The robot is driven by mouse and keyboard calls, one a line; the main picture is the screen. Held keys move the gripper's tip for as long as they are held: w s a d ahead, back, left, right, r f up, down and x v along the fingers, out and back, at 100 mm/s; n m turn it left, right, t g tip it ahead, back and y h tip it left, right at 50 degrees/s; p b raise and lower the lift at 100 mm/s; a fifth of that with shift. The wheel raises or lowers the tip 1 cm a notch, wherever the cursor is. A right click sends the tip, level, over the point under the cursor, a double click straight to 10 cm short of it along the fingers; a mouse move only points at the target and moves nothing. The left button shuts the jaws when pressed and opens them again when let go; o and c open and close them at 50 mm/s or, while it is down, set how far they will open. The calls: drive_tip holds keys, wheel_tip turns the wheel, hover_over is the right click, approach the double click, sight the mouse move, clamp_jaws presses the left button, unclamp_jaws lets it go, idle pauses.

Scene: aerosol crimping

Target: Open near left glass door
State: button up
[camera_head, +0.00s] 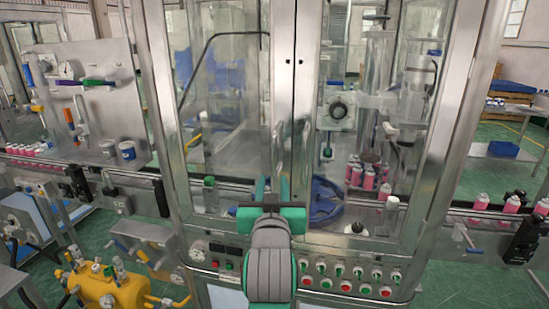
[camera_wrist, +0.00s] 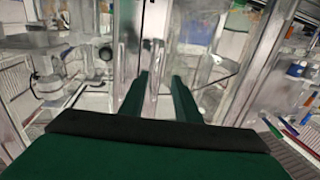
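The near left glass door (camera_head: 282,75) of the metal cabinet is a clear pane in a steel frame. It looks shut, its right edge meeting the right door (camera_head: 310,75) at a vertical seam. My gripper (camera_head: 271,184), with green fingers, is in front of the lower right part of the left door, near the seam. In the wrist view, the fingers (camera_wrist: 161,76) are apart, with a shiny vertical metal bar (camera_wrist: 154,88) visible between or just beyond them. I cannot tell whether this bar is the door's handle or whether the fingers touch it.
A control panel (camera_head: 342,277) with several coloured knobs lies below the doors. A conveyor with pink cans (camera_head: 365,178) runs through the cabinet. A yellow tank (camera_head: 105,290) stands at the lower left. Green floor (camera_head: 480,284) shows at the lower right.

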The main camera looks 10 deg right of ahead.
sight(274, 158)
drive_tip(key=w, duration=0.3)
drive_tip(key=w+d+r, duration=0.1)
drive_tip(key=w, duration=0.3)
drive_tip(key=w+r, duration=0.1)
drive_tip(key=w, duration=0.2)
drive_tip(key=shift+w+d+r, duration=0.15)
drive_tip(key=shift+w+d, duration=0.15)
drive_tip(key=shift+d, duration=0.1)
clamp_jaws()
